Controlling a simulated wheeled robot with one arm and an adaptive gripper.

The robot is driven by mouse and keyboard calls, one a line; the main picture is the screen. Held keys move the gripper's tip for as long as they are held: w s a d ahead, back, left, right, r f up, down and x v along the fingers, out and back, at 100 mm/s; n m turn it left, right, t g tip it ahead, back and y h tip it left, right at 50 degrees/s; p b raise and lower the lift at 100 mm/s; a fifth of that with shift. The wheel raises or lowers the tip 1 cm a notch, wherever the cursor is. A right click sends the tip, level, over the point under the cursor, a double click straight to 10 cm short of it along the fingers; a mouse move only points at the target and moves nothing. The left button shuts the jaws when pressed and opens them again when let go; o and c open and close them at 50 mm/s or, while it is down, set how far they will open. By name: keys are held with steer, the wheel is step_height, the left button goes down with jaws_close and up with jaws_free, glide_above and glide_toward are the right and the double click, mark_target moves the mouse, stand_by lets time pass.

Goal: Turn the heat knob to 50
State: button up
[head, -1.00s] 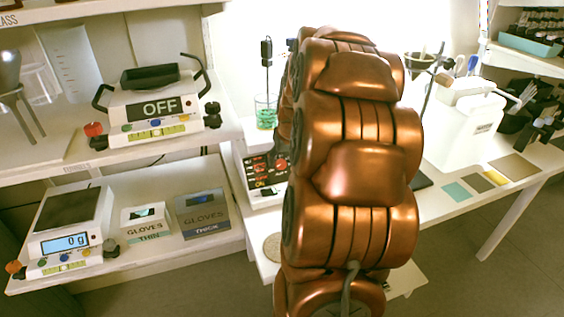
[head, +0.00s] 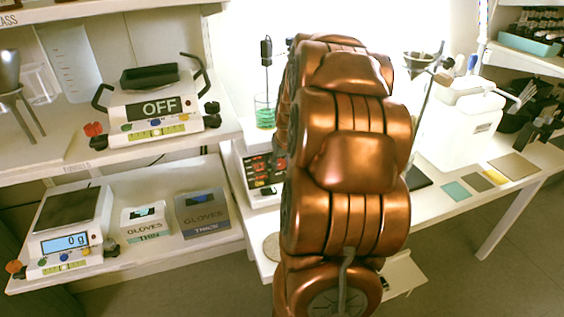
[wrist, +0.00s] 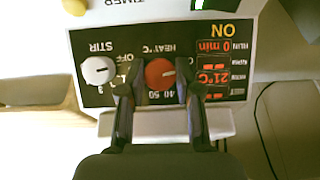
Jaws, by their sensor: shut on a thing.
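The heat knob (wrist: 160,73) is a round red-orange knob on the black control panel (wrist: 222,45), which appears upside down in the wrist view. My gripper (wrist: 160,75) is shut on the knob, one dark finger on each side. A dark mark on the knob points toward the right. The numbers 40 and 50 show below it, partly between the fingers. The red display reads 21°C and 0 min, with ON beside it. In the head view the heater (head: 262,172) is partly hidden behind my arm, and my gripper is hidden.
A white stir knob (wrist: 98,71) sits close left of the heat knob in the wrist view. A beaker of green liquid (head: 265,112) with a probe stands on the heater. A white jug (head: 465,125) is on the bench to the right. Scales (head: 65,235) and glove boxes (head: 202,212) fill the left shelf.

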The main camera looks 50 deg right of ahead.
steer(key=shift+m, duration=0.3)
jaws_close()
steer(key=m+y, duration=0.1)
steer(key=m, duration=0.1)
steer(key=m+t+y+b, duration=0.1)
steer(key=shift+s+f+m+t, duration=0.1)
steer(key=shift+m+t, duration=0.2)
steer(key=shift+m, duration=0.1)
steer(key=m+t, duration=0.1)
steer(key=m, duration=0.1)
steer(key=m+t+y+b, duration=0.1)
steer(key=m, duration=0.2)
steer(key=shift+s+d+t, duration=0.1)
steer(key=shift+d+t, duration=0.05)
steer(key=shift+t, duration=0.25)
steer(key=m+t, duration=0.1)
steer(key=m, duration=0.2)
steer(key=m+t, duration=0.1)
steer(key=m, duration=0.2)
steer(key=shift+s+f+t, duration=0.1)
steer(key=shift+f+t, duration=0.05)
steer(key=shift+t, duration=0.25)
steer(key=m+t+h, duration=0.1)
steer(key=m, duration=0.2)
steer(key=m+t+b, duration=0.1)
steer(key=m, duration=0.1)
steer(key=shift+f+m+h, duration=0.1)
steer(key=shift+m+h, duration=0.3)
